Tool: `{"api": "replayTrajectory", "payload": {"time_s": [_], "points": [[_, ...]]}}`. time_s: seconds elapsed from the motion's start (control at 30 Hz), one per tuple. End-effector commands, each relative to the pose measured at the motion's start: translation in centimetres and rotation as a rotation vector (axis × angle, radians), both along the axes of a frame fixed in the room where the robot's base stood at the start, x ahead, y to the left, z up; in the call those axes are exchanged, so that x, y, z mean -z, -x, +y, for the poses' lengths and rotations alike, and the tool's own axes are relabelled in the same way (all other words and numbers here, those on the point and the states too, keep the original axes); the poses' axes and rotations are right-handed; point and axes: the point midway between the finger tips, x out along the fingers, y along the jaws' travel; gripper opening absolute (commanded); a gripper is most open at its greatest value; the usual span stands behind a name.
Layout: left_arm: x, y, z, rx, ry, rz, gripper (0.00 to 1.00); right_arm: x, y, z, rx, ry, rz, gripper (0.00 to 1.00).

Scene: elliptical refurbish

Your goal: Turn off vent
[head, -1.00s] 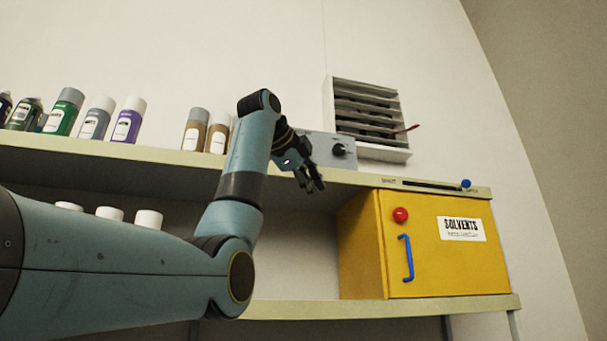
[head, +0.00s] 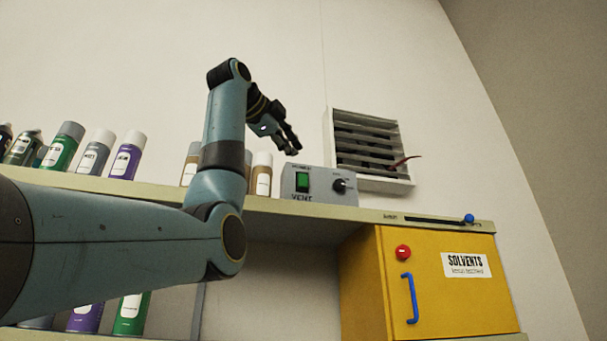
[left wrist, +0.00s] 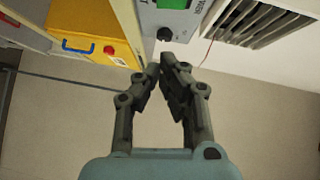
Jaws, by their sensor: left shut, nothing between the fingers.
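The vent control box (head: 318,185) is grey and stands on the upper shelf. It has a green rocker switch (head: 302,182), a "VENT" label below it and a black knob (head: 340,186). The slatted vent (head: 366,146) is on the wall behind, with a thin red strip sticking out from it. My left gripper (head: 293,149) is shut and empty, in the air above the box. In the left wrist view the box (left wrist: 180,18) with its green switch (left wrist: 174,4) and knob (left wrist: 165,34) lies beyond the fingertips (left wrist: 162,62), apart from them. My right gripper is not in view.
A yellow solvents cabinet (head: 438,288) with a red button and blue handle stands below the shelf (head: 300,207). A blue-knobbed slider (head: 468,218) is on the shelf edge. Several spray cans (head: 125,156) stand left of the box, some behind my arm.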

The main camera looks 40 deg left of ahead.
Motion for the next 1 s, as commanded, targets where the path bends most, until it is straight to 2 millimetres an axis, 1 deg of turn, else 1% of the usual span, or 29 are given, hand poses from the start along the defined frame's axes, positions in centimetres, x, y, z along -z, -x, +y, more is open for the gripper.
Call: {"api": "replayTrajectory", "payload": {"time_s": [0.03,0.3,0.4,0.5,0.63,0.8,1.0], "points": [[0.0,-1.0,0.0,0.001,0.001,0.006,0.00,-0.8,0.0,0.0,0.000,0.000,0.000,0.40],[0.4,-6.8,0.5,0.001,0.001,0.007,0.00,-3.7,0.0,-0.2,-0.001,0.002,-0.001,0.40],[0.7,-8.6,0.8,0.000,0.000,0.006,0.00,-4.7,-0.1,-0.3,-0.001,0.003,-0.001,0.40],[0.9,-9.5,2.2,-0.003,0.001,0.003,0.00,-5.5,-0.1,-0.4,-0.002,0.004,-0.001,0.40],[1.3,-10.3,3.1,-0.002,0.000,0.003,0.00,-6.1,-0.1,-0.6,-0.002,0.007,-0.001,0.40],[1.5,-10.7,3.6,0.000,0.000,0.002,0.00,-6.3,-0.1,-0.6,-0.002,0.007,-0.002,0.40],[1.6,-10.7,3.6,0.000,0.000,0.001,0.00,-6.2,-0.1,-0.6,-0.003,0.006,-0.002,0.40]]}}
